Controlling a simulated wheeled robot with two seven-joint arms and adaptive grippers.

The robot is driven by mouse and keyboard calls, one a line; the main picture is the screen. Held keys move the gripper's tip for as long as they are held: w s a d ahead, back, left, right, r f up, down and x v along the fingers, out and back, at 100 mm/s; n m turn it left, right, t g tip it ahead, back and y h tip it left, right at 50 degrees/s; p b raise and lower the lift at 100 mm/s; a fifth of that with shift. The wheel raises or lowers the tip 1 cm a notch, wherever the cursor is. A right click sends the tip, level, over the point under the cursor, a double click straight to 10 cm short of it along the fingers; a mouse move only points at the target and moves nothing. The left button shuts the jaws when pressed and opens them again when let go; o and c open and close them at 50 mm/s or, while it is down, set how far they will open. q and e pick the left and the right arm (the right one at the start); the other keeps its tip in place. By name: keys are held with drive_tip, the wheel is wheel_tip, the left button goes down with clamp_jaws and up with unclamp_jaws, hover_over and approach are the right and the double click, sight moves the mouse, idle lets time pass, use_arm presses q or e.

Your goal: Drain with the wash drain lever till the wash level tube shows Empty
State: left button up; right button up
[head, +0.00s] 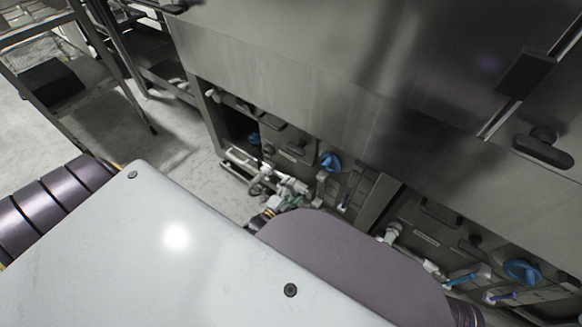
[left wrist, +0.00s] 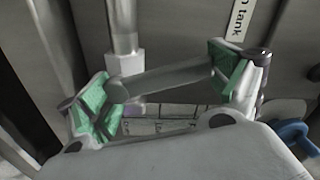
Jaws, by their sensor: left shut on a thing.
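My left gripper (head: 288,190) is low at the open lower bay of the washer, partly hidden by my own body in the head view. In the left wrist view its green-padded fingers (left wrist: 165,86) are shut on a grey bar-shaped lever (left wrist: 165,79), which spans between the pads beside a vertical pipe with a pale fitting. The lever's own label is not readable. A pale marked strip (left wrist: 160,122) shows behind the fingers, too small and partly covered to read; I cannot tell whether it belongs to the wash level tube or what level it shows. My right gripper is not in view.
Blue valve handles (head: 330,161) and (head: 522,270) sit on the lower panels. A label ending in "n tank" (left wrist: 240,18) is above the gripper. The steel washer front (head: 290,75) overhangs the bay. A rack (head: 75,85) stands at left, with open floor between.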

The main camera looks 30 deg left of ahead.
use_arm(q)
drive_tip(key=shift+s+d+m, duration=0.1)
drive_tip(key=shift+d+m, duration=0.3)
drive_tip(key=shift+m, duration=0.55)
drive_tip(key=shift+s+d+m, duration=0.1)
drive_tip(key=shift+d+m, duration=0.3)
drive_tip(key=shift+m, duration=0.55)
drive_tip(key=o, duration=1.2)
drive_tip(key=shift+w, duration=0.1)
drive_tip(key=shift+c, duration=0.2)
drive_tip(key=shift+s, duration=0.2)
drive_tip(key=s+a, duration=0.1)
drive_tip(key=s, duration=1)
drive_tip(key=shift+s, duration=0.3)
drive_tip(key=shift+n, duration=0.3)
